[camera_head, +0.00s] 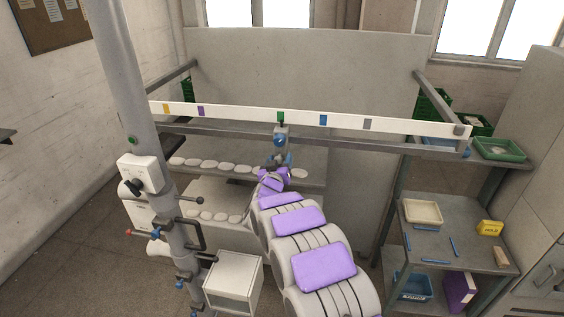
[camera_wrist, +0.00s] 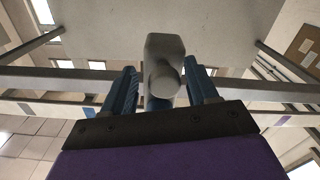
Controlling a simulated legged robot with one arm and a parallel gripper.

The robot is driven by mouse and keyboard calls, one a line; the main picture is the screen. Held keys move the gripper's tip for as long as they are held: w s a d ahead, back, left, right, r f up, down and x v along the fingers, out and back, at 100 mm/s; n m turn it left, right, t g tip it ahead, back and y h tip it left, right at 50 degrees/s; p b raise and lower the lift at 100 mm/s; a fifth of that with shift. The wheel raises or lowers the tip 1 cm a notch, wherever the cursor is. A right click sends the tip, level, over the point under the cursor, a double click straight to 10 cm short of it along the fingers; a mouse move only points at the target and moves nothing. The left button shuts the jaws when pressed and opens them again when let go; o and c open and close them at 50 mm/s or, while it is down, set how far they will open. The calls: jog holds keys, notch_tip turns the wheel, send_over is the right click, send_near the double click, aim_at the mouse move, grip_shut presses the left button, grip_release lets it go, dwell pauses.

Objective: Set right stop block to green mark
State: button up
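A grey stop block (camera_head: 281,130) sits on the long rail, just below the green mark (camera_head: 281,116) on the white strip. They look closely lined up from this angle. In the wrist view the block's grey body with a rounded knob (camera_wrist: 163,80) stands between the two blue fingers of my gripper (camera_wrist: 160,92). The fingers are apart, with narrow gaps beside the knob. In the head view my gripper (camera_head: 279,158) is directly below the block, at the end of my purple and white arm. The strip's marks are hidden from the wrist view near the block.
A shelf with white discs (camera_head: 228,168) lies below the rail. A cart with a tray (camera_head: 422,212) stands right; a grey column blocks the left.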

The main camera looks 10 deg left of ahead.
jog(key=shift+s+a+f, duration=0.15)
jog(key=shift+s+a, duration=0.05)
jog(key=shift+a, duration=0.35)
jog(key=shift+s+a+f, duration=0.15)
jog(key=shift+s+a, duration=0.05)
jog(key=shift+a, duration=0.35)
jog(key=s+d+b, duration=0.2)
jog(key=s+b, duration=0.1)
jog(key=s, duration=1.3)
jog(key=shift+s+r, duration=0.25)
jog(key=shift+a, duration=0.1)
